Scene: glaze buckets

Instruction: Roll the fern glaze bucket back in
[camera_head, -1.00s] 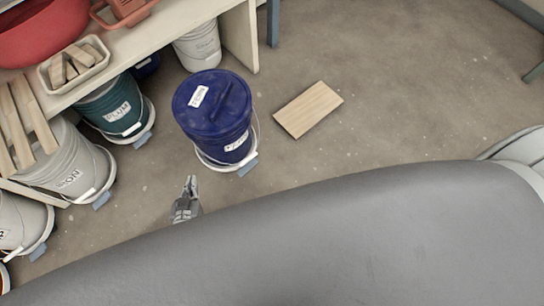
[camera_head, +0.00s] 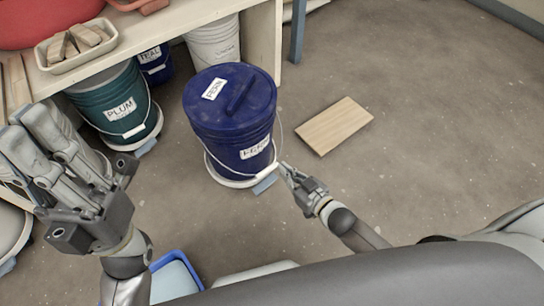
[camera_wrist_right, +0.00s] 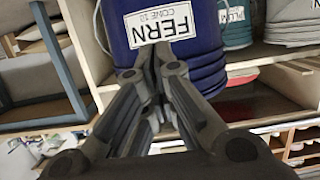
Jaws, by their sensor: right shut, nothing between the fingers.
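The fern glaze bucket (camera_head: 228,128) is dark blue, with a lid and FERN labels. It stands upright on a white wheeled base (camera_head: 232,179) with a blue tab, out on the floor in front of the bench. My right gripper (camera_head: 285,168) is shut and empty, its tips at the bucket's lower right side by the white handle grip; I cannot tell whether they touch. In the right wrist view the shut fingers (camera_wrist_right: 158,55) lie in front of the FERN label (camera_wrist_right: 163,25). My left gripper (camera_head: 28,128) is at the left, away from the bucket; its jaw opening is unclear.
The teal plum bucket (camera_head: 118,105), the blue teal-labelled bucket (camera_head: 155,65) and a pale bucket (camera_head: 213,42) stand under the bench (camera_head: 185,20). A bench leg panel (camera_head: 262,40) stands behind the fern bucket. A wooden board (camera_head: 334,125) lies to its right; floor beyond is clear.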

